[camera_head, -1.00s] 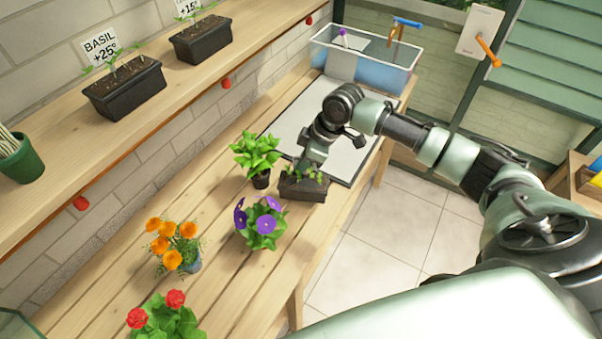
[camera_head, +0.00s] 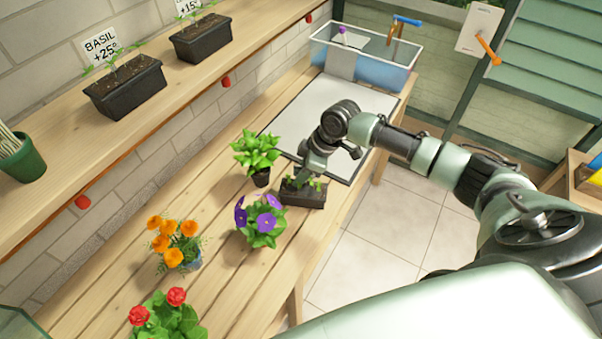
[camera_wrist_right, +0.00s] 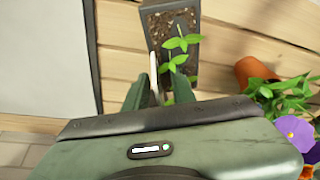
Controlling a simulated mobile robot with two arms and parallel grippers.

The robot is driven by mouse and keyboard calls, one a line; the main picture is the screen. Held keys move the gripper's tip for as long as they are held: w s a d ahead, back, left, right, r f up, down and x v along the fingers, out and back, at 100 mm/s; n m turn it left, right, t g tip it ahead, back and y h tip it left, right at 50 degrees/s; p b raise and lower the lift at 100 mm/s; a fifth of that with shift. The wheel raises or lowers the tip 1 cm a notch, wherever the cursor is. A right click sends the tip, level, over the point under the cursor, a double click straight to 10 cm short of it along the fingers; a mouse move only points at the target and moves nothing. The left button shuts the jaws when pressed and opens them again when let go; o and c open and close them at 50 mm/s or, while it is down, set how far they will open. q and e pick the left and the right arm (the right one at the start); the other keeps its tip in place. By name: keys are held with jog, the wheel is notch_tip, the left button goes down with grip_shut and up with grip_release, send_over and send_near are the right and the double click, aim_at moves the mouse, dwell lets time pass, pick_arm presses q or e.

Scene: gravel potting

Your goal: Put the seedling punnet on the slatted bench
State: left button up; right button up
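The seedling punnet (camera_head: 303,198) is a dark rectangular tray of soil with small green seedlings. It stands on the slatted bench (camera_head: 215,283), close to its right edge and just below the grey mat. My right gripper (camera_head: 312,178) is right above it, pointing down. In the wrist view the punnet (camera_wrist_right: 192,72) lies beyond the fingertips. The fingers of my right gripper (camera_wrist_right: 162,90) are apart there, near the punnet's left wall, with a thin pale strip between them. Whether they touch the punnet is unclear. My left gripper is not in view.
A leafy green plant (camera_head: 256,150) and a purple-flowered plant (camera_head: 262,222) stand close to the punnet. Orange flowers (camera_head: 175,243) and red flowers (camera_head: 160,315) are nearer. A grey mat (camera_head: 300,115) and a clear basin (camera_head: 365,65) lie behind. A shelf (camera_head: 60,150) runs along the wall.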

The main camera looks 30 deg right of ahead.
jog(key=shift+r, duration=0.25)
jog(key=b+v, duration=0.1)
jog(key=v, duration=1.1)
jog(key=shift+b, duration=0.35)
jog(key=shift+f, duration=0.1)
